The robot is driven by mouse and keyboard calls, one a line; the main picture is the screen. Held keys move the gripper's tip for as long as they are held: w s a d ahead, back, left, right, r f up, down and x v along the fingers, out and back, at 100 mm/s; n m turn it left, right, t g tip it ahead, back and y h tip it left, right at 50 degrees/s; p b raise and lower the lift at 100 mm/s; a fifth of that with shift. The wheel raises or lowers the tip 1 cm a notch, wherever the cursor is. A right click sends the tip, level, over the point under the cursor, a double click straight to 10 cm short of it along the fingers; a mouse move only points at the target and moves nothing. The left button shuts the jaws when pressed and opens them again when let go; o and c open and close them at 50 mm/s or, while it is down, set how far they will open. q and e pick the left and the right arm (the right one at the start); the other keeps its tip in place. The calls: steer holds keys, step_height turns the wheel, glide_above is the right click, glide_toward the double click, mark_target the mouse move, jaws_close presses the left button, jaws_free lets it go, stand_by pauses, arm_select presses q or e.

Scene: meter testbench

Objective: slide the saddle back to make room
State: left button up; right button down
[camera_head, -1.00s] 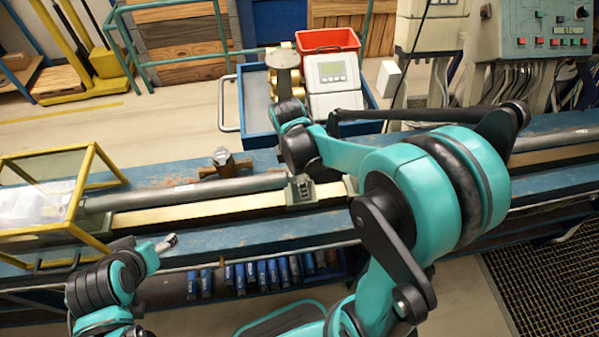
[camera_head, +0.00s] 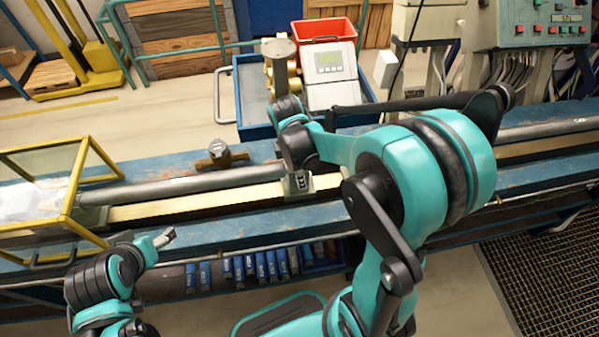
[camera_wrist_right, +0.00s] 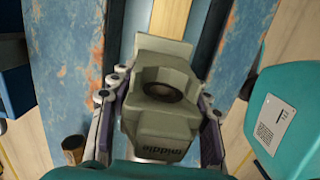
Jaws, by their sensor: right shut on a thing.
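In the head view my right wrist is above the saddle and the fingers are mostly hidden. My left gripper (camera_head: 166,238) hangs in front of the bench, apart from everything; its jaw gap cannot be made out.
A yellow-framed clear guard (camera_head: 80,180) covers the bench's left end. A blue cart (camera_head: 250,92) with a red bin (camera_head: 322,32) stands behind. Several blue-labelled items (camera_head: 262,265) sit below the bench's front edge.

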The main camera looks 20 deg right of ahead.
steer(key=shift+a, duration=0.15)
steer(key=shift+a, duration=0.2)
steer(key=shift+w+a, duration=0.15)
steer(key=shift+a, duration=0.3)
steer(key=c, duration=0.6)
jaws_free()
steer(key=shift+c, duration=0.2)
steer(key=r, duration=0.4)
steer(key=a+r, duration=0.1)
steer(key=r, duration=0.7)
steer(key=shift+w+a, duration=0.15)
steer(key=shift+w, duration=0.05)
